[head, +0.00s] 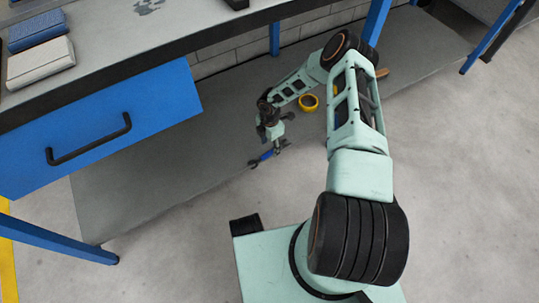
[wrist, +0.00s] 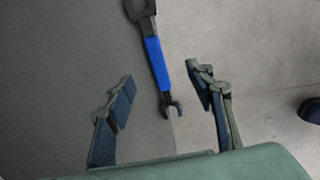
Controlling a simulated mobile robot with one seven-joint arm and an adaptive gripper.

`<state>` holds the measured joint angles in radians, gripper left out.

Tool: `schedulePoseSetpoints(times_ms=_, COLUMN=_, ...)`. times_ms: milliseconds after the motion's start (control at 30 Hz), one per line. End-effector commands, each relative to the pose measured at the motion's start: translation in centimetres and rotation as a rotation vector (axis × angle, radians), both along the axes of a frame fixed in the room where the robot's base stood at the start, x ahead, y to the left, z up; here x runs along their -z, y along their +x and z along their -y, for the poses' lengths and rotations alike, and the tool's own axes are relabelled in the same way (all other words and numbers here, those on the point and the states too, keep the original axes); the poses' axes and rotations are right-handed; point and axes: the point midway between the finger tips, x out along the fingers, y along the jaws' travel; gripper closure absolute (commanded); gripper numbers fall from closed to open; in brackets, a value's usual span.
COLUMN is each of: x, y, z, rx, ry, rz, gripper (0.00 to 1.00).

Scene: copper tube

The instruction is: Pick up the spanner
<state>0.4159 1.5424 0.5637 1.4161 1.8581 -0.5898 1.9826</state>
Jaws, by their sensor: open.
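The spanner (head: 266,156) has a blue handle and dark metal ends. It lies along the front edge of the grey lower shelf (head: 150,185) of the workbench. In the wrist view the spanner (wrist: 157,62) runs from the top centre down between my fingers, its small open end showing lowest. My gripper (head: 277,146) is directly over the spanner in the head view and hides part of it. In the wrist view my gripper (wrist: 161,77) is open, with one finger on each side of the handle and a gap to both. The exact height above the spanner cannot be told.
A blue drawer (head: 100,125) and the bench top (head: 150,45) overhang the shelf at left. Bare concrete floor (head: 170,265) is in front of the shelf.

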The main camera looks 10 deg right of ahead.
Motion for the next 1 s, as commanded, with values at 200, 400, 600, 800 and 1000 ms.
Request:
schedulePoseSetpoints(times_ms=200, x=3.4, y=0.1, z=-0.1, rx=-0.001, ry=0.000, rz=-0.002, gripper=0.51)
schedulePoseSetpoints(times_ms=400, x=4.8, y=0.2, z=-0.1, rx=-0.001, ry=0.000, rz=-0.001, gripper=0.51)
schedulePoseSetpoints(times_ms=600, x=4.6, y=0.2, z=-0.1, rx=-0.002, ry=0.000, rz=-0.001, gripper=0.55)
schedulePoseSetpoints(times_ms=800, x=4.6, y=0.2, z=-0.1, rx=-0.002, ry=0.000, rz=-0.001, gripper=0.77)
schedulePoseSetpoints(times_ms=1000, x=4.6, y=0.2, z=-0.1, rx=-0.002, ry=0.000, rz=-0.001, gripper=0.99)
